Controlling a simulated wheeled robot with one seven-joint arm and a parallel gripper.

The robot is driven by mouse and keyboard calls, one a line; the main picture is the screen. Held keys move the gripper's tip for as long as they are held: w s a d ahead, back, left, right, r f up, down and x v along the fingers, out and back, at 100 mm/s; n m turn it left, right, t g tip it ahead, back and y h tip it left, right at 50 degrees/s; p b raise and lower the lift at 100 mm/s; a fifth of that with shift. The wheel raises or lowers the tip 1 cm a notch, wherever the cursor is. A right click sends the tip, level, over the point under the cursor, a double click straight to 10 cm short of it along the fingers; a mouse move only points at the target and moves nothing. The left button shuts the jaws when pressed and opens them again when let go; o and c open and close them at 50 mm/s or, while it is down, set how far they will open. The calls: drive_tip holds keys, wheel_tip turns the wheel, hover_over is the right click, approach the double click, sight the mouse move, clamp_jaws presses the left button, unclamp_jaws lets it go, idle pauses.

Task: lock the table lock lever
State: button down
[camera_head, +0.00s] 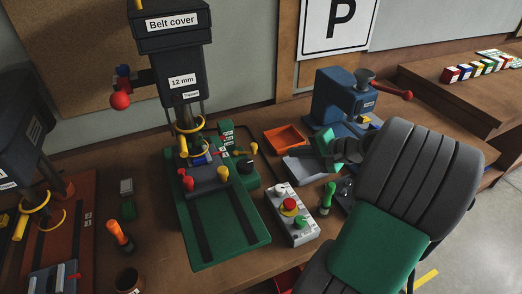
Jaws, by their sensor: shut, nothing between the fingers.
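A drill press (182,90) stands at the centre left, with a green base (220,228) and several handles around its column. A red-knobbed handle (187,182) and a yellow-knobbed handle (222,174) stand at the grey vise-like part. Another yellow-knobbed lever (253,148) sticks out on the right of the column. I cannot tell which of these is the table lock lever, and the labels there are too small to read. My gripper (316,148) is shut and empty, right of the press and apart from these handles, above a grey tray.
An orange tray (285,137) and a grey tray (303,169) lie between the press and a blue machine (340,100). A control box (291,214) with a red button and a green-handled tool (327,198) stand in front. An orange-handled tool (119,235) stands at left.

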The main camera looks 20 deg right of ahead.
drive_tip(key=shift+s+d+r, duration=0.1)
drive_tip(key=shift+s, duration=0.05)
drive_tip(key=p, duration=0.2)
approach(256, 148)
wheel_tip(256, 148, down, 3)
drive_tip(key=w, duration=0.2)
drive_tip(key=w+a, duration=0.2)
drive_tip(key=w, duration=0.1)
drive_tip(key=shift+a+f+p, duration=0.1)
drive_tip(key=shift+f+p, duration=0.2)
drive_tip(key=shift+p, duration=0.05)
